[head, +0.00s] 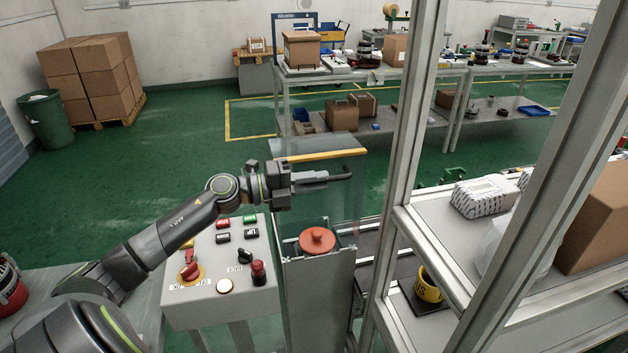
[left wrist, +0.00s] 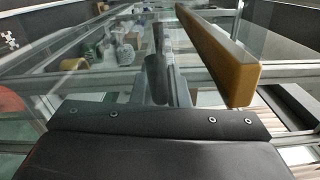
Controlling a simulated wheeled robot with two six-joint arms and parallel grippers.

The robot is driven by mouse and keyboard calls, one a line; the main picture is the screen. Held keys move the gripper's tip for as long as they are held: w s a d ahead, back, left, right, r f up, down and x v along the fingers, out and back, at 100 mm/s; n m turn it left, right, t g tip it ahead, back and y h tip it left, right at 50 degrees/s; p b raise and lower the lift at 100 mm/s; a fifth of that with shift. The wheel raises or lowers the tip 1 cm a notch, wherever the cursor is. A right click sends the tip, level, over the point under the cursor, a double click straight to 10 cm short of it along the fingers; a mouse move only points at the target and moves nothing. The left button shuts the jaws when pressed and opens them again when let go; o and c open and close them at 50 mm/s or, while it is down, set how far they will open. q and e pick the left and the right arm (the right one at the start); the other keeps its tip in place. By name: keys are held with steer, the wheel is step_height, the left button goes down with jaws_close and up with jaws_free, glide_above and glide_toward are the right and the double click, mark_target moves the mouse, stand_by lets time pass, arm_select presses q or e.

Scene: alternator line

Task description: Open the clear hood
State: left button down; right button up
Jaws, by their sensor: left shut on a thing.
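The clear hood (head: 345,205) is a see-through panel above a grey metal station, with a yellow bar (head: 320,155) along its upper part. The yellow bar also shows at the right of the left wrist view (left wrist: 215,55), beside my fingers. An orange-red round part (head: 317,240) sits on the station below. My right gripper is not in view.
A control box (head: 217,270) with buttons and a red knob stands left of the station. A metal frame post (head: 408,130) and shelves with a wrapped package (head: 486,196) and a carton (head: 605,225) stand close on the right.

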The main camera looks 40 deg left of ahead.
arm_select(q)
steer(key=shift+d+r, duration=0.1)
steer(key=c, duration=1.5)
jaws_free()
steer(key=shift+s, duration=0.1)
steer(key=shift+o, duration=0.2)
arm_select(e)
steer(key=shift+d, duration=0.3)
